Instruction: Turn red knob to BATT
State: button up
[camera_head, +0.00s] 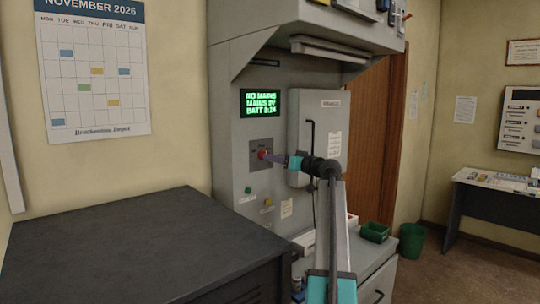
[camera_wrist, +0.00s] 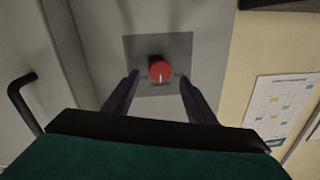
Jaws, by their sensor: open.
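The red knob (camera_wrist: 161,71) sits on a darker grey plate (camera_wrist: 180,47) on the console face. In the wrist view a pale pointer line shows on the knob's face. The plate's lettering is too small to read. My gripper (camera_wrist: 161,82) is open, with one dark finger on each side of the knob's lower edge; I cannot tell whether either finger touches it. In the head view the red knob (camera_head: 262,154) shows at the tip of my gripper (camera_head: 276,158). A green-lit display (camera_head: 262,102) above it reads roughly "NO MAINS", "MAINS 0V", "BATT" and a number.
A grey cabinet door (camera_head: 318,115) with a black handle stands right of the knob. A green button (camera_head: 248,189) and a yellowish one (camera_head: 268,202) sit below. A dark cabinet top (camera_head: 130,245) fills the lower left. A green bin (camera_head: 411,240) stands at right.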

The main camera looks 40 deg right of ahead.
jog(key=shift+w+p, duration=0.5)
jog(key=shift+w, duration=1.45)
jog(key=c, duration=1)
jog(key=shift+c, duration=0.2)
